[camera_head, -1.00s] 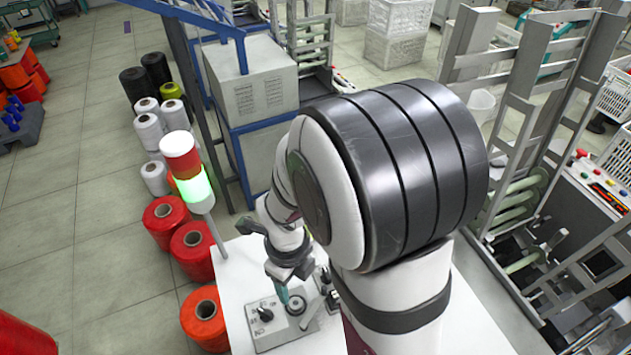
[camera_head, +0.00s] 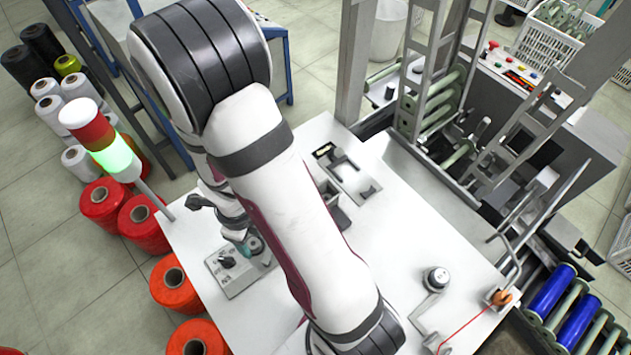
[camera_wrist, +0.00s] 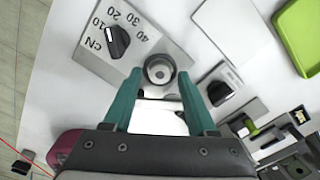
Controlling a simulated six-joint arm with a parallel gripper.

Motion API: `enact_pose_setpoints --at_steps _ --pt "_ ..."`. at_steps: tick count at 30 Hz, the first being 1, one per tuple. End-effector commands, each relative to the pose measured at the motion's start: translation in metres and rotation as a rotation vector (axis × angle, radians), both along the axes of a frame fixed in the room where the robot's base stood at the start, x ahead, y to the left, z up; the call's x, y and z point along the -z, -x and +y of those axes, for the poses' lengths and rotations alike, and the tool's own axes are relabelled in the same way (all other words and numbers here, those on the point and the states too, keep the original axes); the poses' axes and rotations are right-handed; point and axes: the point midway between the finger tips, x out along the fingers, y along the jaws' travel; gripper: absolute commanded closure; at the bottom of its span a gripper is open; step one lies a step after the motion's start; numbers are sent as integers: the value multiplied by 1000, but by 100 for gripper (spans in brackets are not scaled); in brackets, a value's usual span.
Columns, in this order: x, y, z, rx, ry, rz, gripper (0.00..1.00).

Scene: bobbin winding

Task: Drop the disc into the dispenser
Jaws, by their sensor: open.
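My gripper (camera_wrist: 159,78) is open in the wrist view, with two teal fingers pointing at the tabletop and nothing held between them. In the head view my gripper (camera_head: 245,245) is low over the left of the white table, partly hidden by my arm. I cannot clearly identify the disc or the dispenser; my arm covers part of the table in the head view.
A numbered dial plate (camera_wrist: 118,40) lies beside the fingers, also seen in the head view (camera_head: 228,262). A second black knob (camera_wrist: 220,92) is to the right, with a green tray (camera_wrist: 300,40) beyond. A signal lamp (camera_head: 100,140) stands at the table's left edge.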

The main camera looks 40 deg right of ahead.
Motion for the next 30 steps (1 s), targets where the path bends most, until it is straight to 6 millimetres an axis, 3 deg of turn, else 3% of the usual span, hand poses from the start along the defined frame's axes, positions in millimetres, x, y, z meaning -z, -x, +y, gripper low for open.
enact_pose_setpoints --at_steps 1,9,30 --pt "0 0 0 0 0 0 48" --pt "0 0 0 0 0 0 95" --pt "-50 0 0 -1 0 -1 95"
